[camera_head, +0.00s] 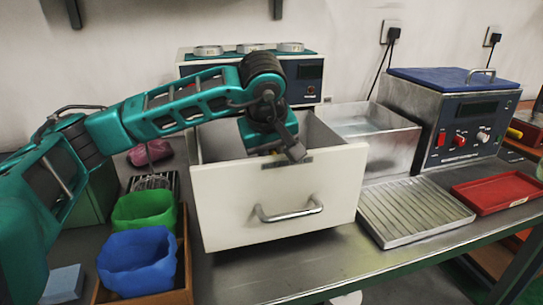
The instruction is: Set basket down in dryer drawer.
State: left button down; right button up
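The dryer drawer (240,212) is pulled out, with a white front and a metal handle. Behind it stands the dryer (306,78) with a dark blue control panel. My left arm comes in from the left and bends down over the drawer. My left gripper (290,151) is at the drawer's opening, just behind the front's top edge. Its fingertips are partly hidden, so its opening does not show clearly. I cannot make out a basket; the drawer's inside is mostly hidden by my arm and the front wall. My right gripper is not in view.
Three rings (250,47) lie on top of the dryer. Right of the drawer are a metal bath (392,147), a ribbed metal tray (413,211), a blue-lidded machine (440,120) and a red tray (497,193). Green (144,210) and blue (138,264) bins stand at left.

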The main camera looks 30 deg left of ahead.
pick_arm(q)
jog(key=c, duration=0.9)
grip_release()
jog(key=shift+c, duration=0.2)
jog(key=shift+f, duration=0.1)
notch_tip(320, 180, up, 9)
jog(key=p, duration=0.7)
jog(key=shift+r, duration=0.2)
jog(key=shift+r+p, duration=0.4)
jog(key=shift+p, duration=0.1)
jog(key=shift+r+p, duration=0.4)
jog(key=shift+r, duration=0.1)
jog(key=shift+f, duration=0.1)
